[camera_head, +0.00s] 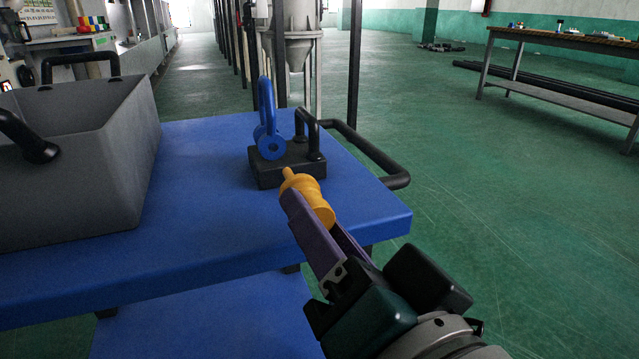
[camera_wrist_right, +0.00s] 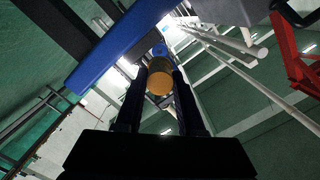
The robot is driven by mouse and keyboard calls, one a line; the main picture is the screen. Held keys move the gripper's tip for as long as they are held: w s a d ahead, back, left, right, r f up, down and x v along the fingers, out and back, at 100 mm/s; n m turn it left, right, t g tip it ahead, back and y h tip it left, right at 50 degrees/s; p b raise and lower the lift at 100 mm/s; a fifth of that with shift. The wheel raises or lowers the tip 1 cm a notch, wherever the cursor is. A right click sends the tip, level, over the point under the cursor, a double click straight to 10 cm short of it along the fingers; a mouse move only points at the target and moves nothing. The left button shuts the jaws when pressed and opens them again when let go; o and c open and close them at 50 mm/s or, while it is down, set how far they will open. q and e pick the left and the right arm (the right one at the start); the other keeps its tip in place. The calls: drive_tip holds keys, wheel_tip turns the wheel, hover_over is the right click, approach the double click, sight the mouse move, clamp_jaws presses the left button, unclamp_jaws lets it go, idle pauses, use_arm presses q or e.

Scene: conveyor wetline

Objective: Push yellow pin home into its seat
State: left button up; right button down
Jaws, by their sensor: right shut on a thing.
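The pin also shows between the fingers in the right wrist view (camera_wrist_right: 160,78). A black block (camera_head: 275,172) with a black handle stands on the blue cart top just beyond the pin. A blue ring-shaped clevis piece (camera_head: 268,143) stands upright on the block. The pin tip appears near the block's front edge; I cannot tell whether they touch. The left gripper is not in view.
A grey bin (camera_head: 75,165) with black handles stands on the left of the blue cart top (camera_head: 200,215). A black cart handle (camera_head: 370,155) juts out at the right. The blue surface between bin and block is clear. A workbench (camera_head: 560,45) stands far right.

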sight(285, 171)
drive_tip(key=shift+w+a+b, duration=0.25)
drive_tip(key=shift+w+b, duration=0.05)
drive_tip(key=shift+w, duration=0.35)
drive_tip(key=shift+b+x, duration=0.35)
drive_tip(key=shift+x, duration=1.85)
drive_tip(key=shift+d+r+p, duration=0.1)
drive_tip(key=shift+p, duration=0.25)
drive_tip(key=shift+w, duration=0.15)
drive_tip(key=shift+w, duration=0.35)
drive_tip(key=shift+b+x, duration=0.55)
drive_tip(key=shift+x, duration=0.25)
drive_tip(key=shift+b+x, duration=0.55)
drive_tip(key=shift+x, duration=0.6)
